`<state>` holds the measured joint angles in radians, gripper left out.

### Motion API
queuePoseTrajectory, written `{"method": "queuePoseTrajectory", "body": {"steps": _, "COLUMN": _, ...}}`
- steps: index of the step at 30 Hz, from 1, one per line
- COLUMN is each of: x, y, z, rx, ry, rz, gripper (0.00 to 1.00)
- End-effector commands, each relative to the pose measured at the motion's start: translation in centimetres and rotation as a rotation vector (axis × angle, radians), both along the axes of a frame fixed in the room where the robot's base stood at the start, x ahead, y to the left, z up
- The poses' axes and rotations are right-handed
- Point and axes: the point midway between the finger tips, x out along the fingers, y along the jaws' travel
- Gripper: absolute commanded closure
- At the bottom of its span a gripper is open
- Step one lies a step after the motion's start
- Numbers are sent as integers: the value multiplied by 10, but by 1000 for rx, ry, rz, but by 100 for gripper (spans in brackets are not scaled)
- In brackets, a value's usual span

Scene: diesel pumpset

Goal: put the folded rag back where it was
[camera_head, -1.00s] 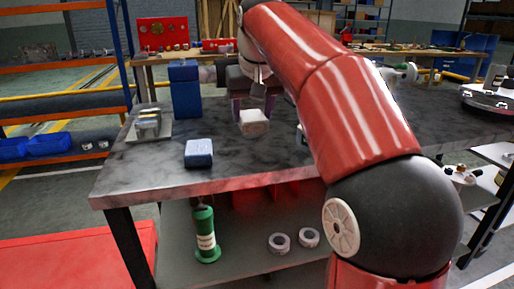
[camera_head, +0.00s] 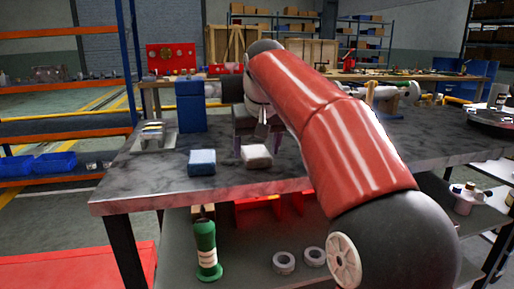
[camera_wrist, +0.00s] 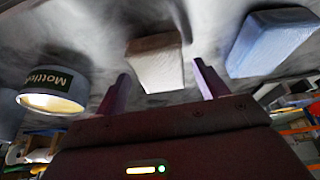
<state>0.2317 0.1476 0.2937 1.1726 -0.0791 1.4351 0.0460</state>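The pale folded rag (camera_head: 257,157) lies on the dark worktop (camera_head: 150,190), near its front edge. A similar blue folded block (camera_head: 202,162) lies just to its left, apart from it. My gripper (camera_head: 257,146) is just behind and above the pale rag, pointing down. The pale rag (camera_wrist: 155,62) shows just beyond the fingertips, and the blue block (camera_wrist: 272,40) is to the right.
A tall blue box (camera_head: 190,108) and a small metal item on a plate (camera_head: 153,136) stand at the back left. A labelled round container (camera_wrist: 53,88) is left in the wrist view. A green bottle (camera_head: 206,248) and tape rolls (camera_head: 284,262) are on the lower shelf. My arm hides the middle worktop.

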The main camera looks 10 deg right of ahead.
Motion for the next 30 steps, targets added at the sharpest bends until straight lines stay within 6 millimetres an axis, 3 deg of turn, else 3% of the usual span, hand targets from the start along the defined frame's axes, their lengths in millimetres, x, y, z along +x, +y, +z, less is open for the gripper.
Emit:
{"method": "queuePoseTrajectory", "body": {"steps": 11, "x": -1, "y": 0, "z": 4, "rx": 0, "ry": -2, "rz": 0, "gripper": 23}}
{"method": "queuePoseTrajectory", "body": {"steps": 14, "x": -6, "y": 0, "z": 16, "rx": 0, "ry": -2, "rz": 0, "gripper": 23}}
{"method": "queuePoseTrajectory", "body": {"steps": 24, "x": -32, "y": 2, "z": 82, "rx": 0, "ry": -4, "rz": 0, "gripper": 23}}
{"method": "queuePoseTrajectory", "body": {"steps": 30, "x": -43, "y": 2, "z": 106, "rx": 0, "ry": -2, "rz": 0, "gripper": 23}}
